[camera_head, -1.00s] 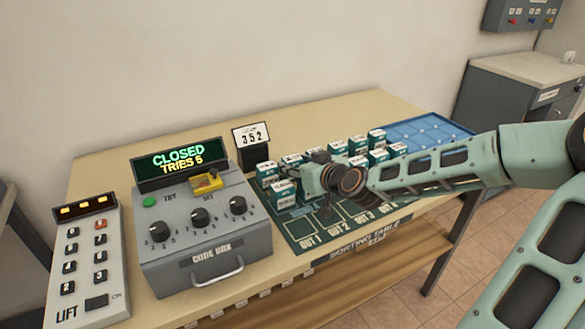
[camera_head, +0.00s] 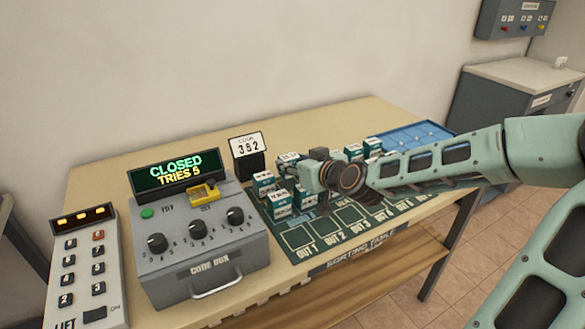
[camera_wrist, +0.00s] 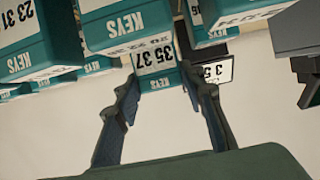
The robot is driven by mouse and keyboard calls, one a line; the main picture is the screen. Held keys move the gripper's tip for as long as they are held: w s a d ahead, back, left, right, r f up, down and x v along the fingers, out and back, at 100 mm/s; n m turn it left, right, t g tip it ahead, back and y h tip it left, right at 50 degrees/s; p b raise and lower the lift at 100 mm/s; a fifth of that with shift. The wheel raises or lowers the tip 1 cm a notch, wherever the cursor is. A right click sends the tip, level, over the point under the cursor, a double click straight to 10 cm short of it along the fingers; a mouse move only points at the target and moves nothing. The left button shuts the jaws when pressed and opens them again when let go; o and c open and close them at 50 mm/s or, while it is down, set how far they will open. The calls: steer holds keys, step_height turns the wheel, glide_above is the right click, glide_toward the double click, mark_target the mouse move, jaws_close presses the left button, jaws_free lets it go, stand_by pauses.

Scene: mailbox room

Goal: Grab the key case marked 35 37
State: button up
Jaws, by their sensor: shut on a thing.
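The key case marked 35 37 (camera_wrist: 155,62) is teal with a white label and appears upside down in the wrist view. Its end marked KEYS sits between my fingertips. My gripper (camera_wrist: 159,78) is shut on this case, one finger at each side. In the head view my gripper (camera_head: 308,178) is low over the rows of key cases on the sorting table. There the wrist hides part of the rows, and I cannot pick out the held case.
A case marked 23 31 (camera_wrist: 28,40) and other key cases crowd close around. A code sign (camera_head: 249,145) stands behind them. The code box (camera_head: 200,240) is at left, reading CLOSED. A blue tray (camera_head: 415,136) lies at right. The OUT squares in front are clear.

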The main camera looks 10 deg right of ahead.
steer(key=s+r+p, duration=0.1)
steer(key=r, duration=0.1)
steer(key=s+r+p, duration=0.1)
steer(key=s+r, duration=0.1)
steer(key=s+d+r+p, duration=0.1)
steer(key=r, duration=0.1)
steer(key=shift+s+d, duration=0.1)
steer(key=shift+s, duration=0.25)
steer(key=a+b+v, duration=0.1)
steer(key=b+v, duration=0.1)
steer(key=v, duration=0.7)
steer(key=shift+s, duration=0.2)
